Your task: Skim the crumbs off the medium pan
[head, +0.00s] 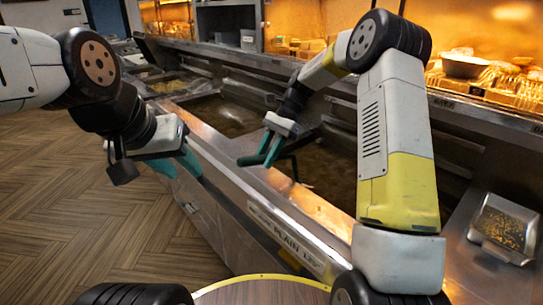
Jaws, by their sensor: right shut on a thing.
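Sunken pans of dark oil run along the steel range. A large one (330,168) lies beside and behind my right gripper, and another (225,115) lies further back. I cannot tell which is the medium pan, and I cannot make out separate crumbs on the oil. My left gripper (178,165) is open and empty, outside the range's front edge, above the floor.
A small steel tray (486,236) with yellowish crumbs sits on the counter at the right. A metal bowl (466,65) and food stand on the lit back shelf. The front ledge carries a label strip (285,236). The wooden floor at the left is clear.

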